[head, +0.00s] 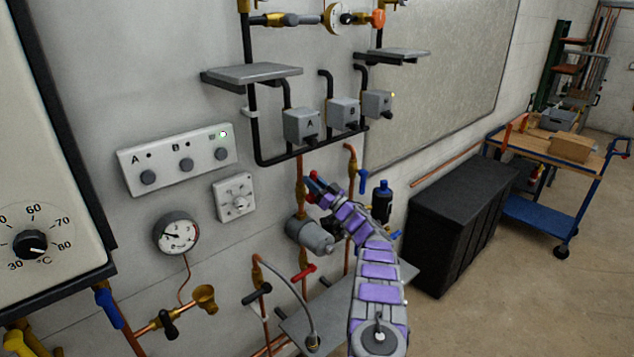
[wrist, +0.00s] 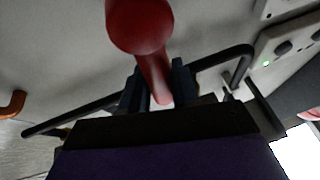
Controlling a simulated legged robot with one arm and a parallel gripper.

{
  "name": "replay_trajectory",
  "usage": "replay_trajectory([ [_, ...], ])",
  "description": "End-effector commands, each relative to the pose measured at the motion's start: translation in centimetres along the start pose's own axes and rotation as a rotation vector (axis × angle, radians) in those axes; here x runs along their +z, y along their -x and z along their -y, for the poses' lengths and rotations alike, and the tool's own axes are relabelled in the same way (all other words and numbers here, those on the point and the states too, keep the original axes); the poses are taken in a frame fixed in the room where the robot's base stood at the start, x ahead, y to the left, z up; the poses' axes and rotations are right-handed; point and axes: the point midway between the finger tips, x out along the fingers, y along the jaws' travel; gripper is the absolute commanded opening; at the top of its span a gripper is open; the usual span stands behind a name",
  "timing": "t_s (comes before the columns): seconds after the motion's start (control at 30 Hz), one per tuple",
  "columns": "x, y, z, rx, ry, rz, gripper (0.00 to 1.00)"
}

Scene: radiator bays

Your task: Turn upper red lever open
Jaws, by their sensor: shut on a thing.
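The upper red lever (wrist: 141,24) fills the top middle of the wrist view, its rounded end close to the camera and its shaft running down between my fingers. My gripper (wrist: 156,84) is shut on it, with one dark finger on each side of the shaft. In the head view my gripper (head: 319,187) is at the copper pipe below the grey boxes, where a little red of the lever shows. The lever's pivot and exact angle are hidden there. A lower red lever (head: 304,273) sits on the pipework below, apart from my gripper.
Black pipes and grey boxes (head: 301,126) are above. A blue-handled valve (head: 363,181) and a dark bottle (head: 381,197) are to the right.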

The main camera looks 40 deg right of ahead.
Motion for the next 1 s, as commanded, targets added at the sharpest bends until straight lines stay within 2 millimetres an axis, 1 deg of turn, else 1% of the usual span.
replay_trajectory([
  [0.03, 0.75, 0.08, 0.24, -0.009, 0.015, 0.014, 0.00],
  [0.33, 0.76, 0.06, 0.72, -0.041, 0.093, 0.030, 0.00],
  [0.8, 0.91, 0.12, 0.75, -0.045, 0.103, 0.035, 0.00],
  [0.83, 0.93, 0.13, 0.74, -0.045, 0.103, 0.035, 0.32],
  [1.0, 0.58, 0.09, 0.77, -0.045, 0.105, 0.030, 0.48],
])
